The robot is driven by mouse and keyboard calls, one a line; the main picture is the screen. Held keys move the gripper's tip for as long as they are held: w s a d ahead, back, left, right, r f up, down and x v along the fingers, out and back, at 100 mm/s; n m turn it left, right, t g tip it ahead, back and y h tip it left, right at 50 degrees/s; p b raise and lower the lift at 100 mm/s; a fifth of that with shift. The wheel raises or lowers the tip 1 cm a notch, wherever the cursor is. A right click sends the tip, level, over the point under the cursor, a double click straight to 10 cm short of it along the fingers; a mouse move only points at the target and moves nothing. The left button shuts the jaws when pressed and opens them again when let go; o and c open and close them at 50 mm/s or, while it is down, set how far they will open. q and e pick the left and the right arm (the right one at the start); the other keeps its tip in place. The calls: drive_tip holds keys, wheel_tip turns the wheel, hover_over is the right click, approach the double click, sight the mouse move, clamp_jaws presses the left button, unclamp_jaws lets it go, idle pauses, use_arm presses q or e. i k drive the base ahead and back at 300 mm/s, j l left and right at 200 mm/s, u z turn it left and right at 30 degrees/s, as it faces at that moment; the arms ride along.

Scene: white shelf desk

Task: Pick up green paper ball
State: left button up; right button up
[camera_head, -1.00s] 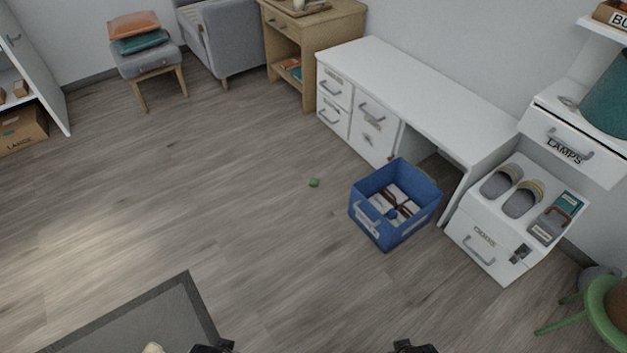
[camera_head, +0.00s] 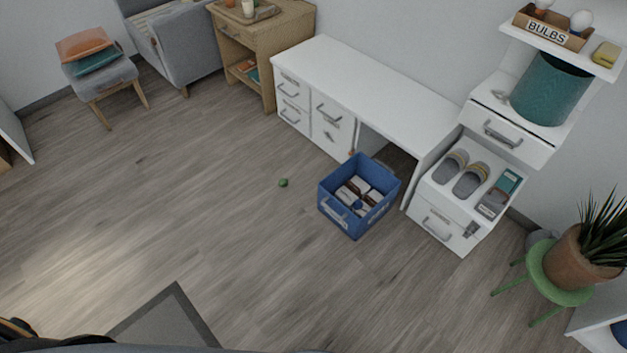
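The green paper ball (camera_head: 283,182) is a small dark green lump on the wood floor, near the middle of the head view. It lies to the left of the blue crate (camera_head: 358,230), apart from it, with bare floor around it. I see neither of my grippers clearly in the head view. A dark curved part of my own body crosses the bottom edge.
The white desk (camera_head: 350,80) stands behind the crate, with white drawers (camera_head: 450,215) holding slippers to the right. A potted plant (camera_head: 580,255) stands on a green stool (camera_head: 550,290). A grey mat (camera_head: 165,325) lies at the lower left. Floor before the ball is clear.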

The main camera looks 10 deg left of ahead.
sight(283, 182)
drive_tip(key=i+j+z, duration=0.2)
drive_tip(key=z, duration=0.15)
drive_tip(key=i+j+z, duration=0.3)
drive_tip(key=j, duration=0.15)
drive_tip(key=j+z, duration=0.35)
